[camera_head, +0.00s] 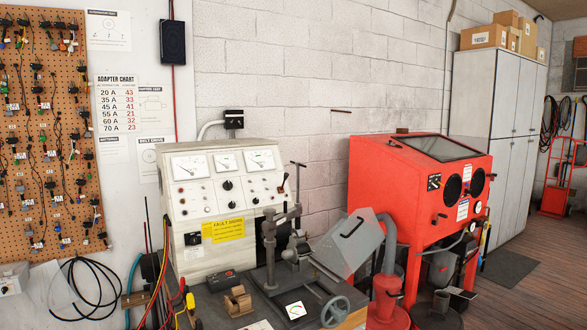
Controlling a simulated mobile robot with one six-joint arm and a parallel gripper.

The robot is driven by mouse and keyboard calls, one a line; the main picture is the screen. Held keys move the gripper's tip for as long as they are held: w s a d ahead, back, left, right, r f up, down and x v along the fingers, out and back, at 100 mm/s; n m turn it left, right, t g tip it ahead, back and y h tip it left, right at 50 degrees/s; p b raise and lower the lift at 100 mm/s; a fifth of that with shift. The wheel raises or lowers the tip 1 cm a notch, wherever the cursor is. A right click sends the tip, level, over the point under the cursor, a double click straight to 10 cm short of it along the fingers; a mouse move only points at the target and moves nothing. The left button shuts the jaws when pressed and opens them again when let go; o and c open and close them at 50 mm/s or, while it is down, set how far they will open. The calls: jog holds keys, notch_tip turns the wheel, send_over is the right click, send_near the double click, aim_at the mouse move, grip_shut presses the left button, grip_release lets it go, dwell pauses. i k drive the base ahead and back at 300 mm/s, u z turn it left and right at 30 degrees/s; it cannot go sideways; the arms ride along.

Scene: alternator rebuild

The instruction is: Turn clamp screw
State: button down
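A grey metal clamp stand (270,248) rises from the bench in front of the cream test machine (225,205). A thin upright rod with a short crossbar on top (298,180) stands at its right; it may be the clamp screw, but I cannot tell for sure. A spoked grey handwheel (335,311) sits at the front right of the bench. A tilted grey guard with a handle (349,240) stands right of the clamp and hides part of the area behind it. My gripper is not in view.
A wooden block (238,301), a small dark box (222,281) and a gauge (296,311) lie on the bench. Cables (160,275) hang at its left. A red blasting cabinet (415,195) and a red dust collector (388,300) stand right. Wooden floor (540,275) is open at far right.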

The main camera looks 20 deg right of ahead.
aim_at(298, 164)
jog(key=z, duration=4.45)
jog(key=i, duration=0.1)
jog(key=u, duration=3.25)
jog(key=i, duration=0.95)
jog(key=u, duration=3.45)
jog(key=i, duration=0.05)
jog(key=z, duration=1.95)
